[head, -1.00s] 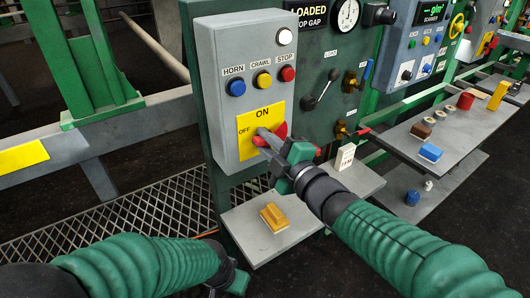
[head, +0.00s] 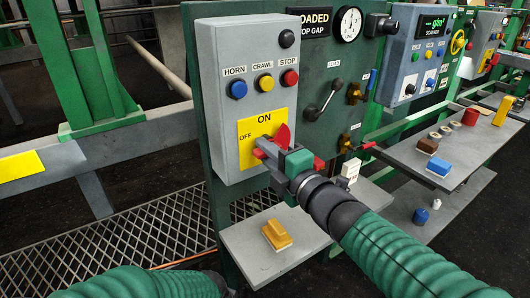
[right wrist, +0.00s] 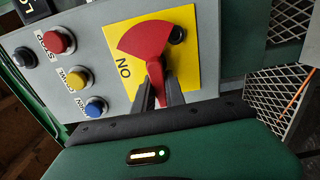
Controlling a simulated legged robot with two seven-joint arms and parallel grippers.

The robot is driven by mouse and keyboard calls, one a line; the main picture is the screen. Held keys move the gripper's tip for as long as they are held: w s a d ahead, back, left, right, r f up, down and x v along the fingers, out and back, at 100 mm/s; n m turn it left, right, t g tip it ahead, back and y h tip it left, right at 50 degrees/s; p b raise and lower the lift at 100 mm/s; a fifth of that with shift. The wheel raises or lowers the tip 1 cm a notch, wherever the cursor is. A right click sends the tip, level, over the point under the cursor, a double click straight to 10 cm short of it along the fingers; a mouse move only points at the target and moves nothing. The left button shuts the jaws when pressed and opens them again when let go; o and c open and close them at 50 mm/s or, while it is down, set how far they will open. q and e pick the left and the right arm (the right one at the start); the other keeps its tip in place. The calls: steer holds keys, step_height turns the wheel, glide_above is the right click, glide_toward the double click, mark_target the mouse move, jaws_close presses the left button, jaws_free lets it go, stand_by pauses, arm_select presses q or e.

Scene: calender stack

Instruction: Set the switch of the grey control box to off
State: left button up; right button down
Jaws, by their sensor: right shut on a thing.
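The grey control box (head: 222,75) stands in the middle of the head view, with a yellow plate (head: 247,160) marked ON at the top and OFF at the left. Its red rotary switch (head: 282,136) is partly hidden by my right gripper (head: 265,153). That gripper is shut on the switch handle. In the right wrist view, the red switch (right wrist: 155,40) has its wide part away from me, and its narrow handle runs down between my two fingers (right wrist: 158,88), towards the OFF side. The round lamp (head: 287,38) on the box is dark. My left arm shows at the bottom; its gripper is out of view.
Blue, yellow and red buttons (head: 264,82) sit above the switch. A dark green panel with a lever (head: 322,100) and gauge stands to the right. A shelf below holds a yellow block (head: 276,235). A shelf (head: 420,150) with several small objects is further right.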

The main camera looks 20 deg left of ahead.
steer(key=shift+f, duration=0.45)
steer(key=c, duration=1.4)
jaws_free()
steer(key=shift+c, duration=0.2)
steer(key=shift+o, duration=0.3)
steer(key=shift+r, duration=0.2)
steer(key=shift+r, duration=0.1)
steer(key=p+v, duration=0.2)
steer(key=v, duration=1.5)
